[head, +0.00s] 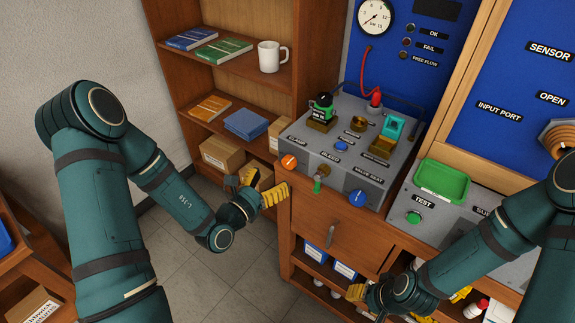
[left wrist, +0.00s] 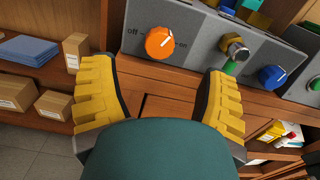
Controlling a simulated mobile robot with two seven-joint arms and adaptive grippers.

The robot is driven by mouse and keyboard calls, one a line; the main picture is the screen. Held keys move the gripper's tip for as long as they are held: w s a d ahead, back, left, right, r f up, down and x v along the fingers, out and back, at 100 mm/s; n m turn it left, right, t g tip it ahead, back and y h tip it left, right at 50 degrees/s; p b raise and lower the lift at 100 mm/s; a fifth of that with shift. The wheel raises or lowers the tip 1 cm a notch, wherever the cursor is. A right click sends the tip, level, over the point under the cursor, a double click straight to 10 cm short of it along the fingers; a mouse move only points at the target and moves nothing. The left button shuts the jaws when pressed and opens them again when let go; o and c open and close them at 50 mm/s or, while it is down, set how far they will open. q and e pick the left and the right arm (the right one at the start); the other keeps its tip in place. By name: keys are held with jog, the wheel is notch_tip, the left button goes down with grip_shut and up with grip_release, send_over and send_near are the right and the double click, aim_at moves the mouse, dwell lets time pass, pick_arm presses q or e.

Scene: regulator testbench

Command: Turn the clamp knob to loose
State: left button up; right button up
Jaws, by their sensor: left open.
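The clamp knob (head: 289,161) is a round orange dial on the front left of the grey testbench (head: 340,176), near the word CLAMP. In the left wrist view the orange knob (left wrist: 160,43) sits between printed "off" and "on", its pale pointer line slanting to the upper right. My left gripper (head: 266,187) is open and empty, just in front of the bench and a little below left of the knob. In the left wrist view its yellow fingers (left wrist: 150,62) stand wide on either side of the knob, apart from it. My right gripper (head: 357,292) is low, mostly hidden by its own arm.
A blue knob (head: 357,198) and a brass fitting with a green tip (head: 317,185) are right of the clamp knob. A green tray (head: 441,180) and a green TEST button (head: 413,217) are further right. Shelves with boxes (head: 221,154) stand behind left.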

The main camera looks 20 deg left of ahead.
aim_at(287, 165)
pick_arm(q)
jog(key=x, duration=0.7)
jog(key=shift+w+f+b, duration=0.1)
jog(key=shift+w+b, duration=0.15)
jog(key=shift+b, duration=0.1)
jog(key=c, duration=1.2)
